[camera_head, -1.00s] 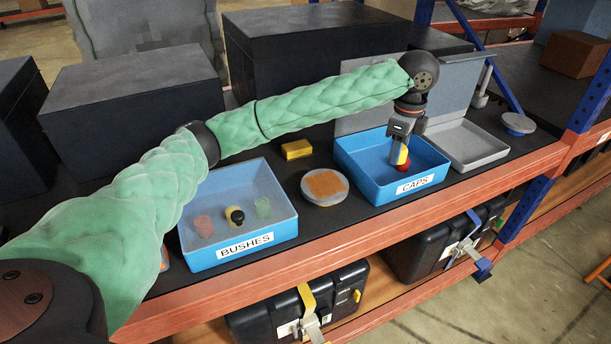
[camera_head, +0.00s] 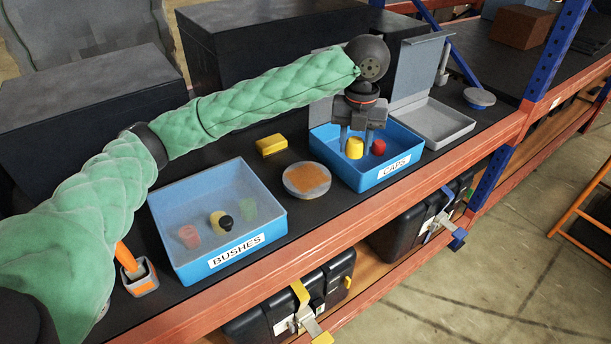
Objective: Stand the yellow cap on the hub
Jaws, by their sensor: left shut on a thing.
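The yellow cap (camera_head: 355,149) is between the two fingers of my left gripper (camera_head: 356,142), which is shut on it. The gripper points down over the blue CAPS tray (camera_head: 391,170). I cannot tell whether the cap touches the tray floor. A red cap (camera_head: 378,147) is in the tray just right of the yellow one. A round grey disc with an orange top (camera_head: 307,179) lies left of the CAPS tray, and a smaller grey and blue disc (camera_head: 479,97) is at the far right. I cannot tell which is the hub. My right gripper is out of view.
The blue BUSHES tray (camera_head: 270,222) holds red, yellow-and-black and green bushes. A yellow block (camera_head: 271,145) lies behind the orange-topped disc. A grey open case (camera_head: 436,122) stands right of the CAPS tray. Large dark boxes (camera_head: 285,45) stand behind my left arm.

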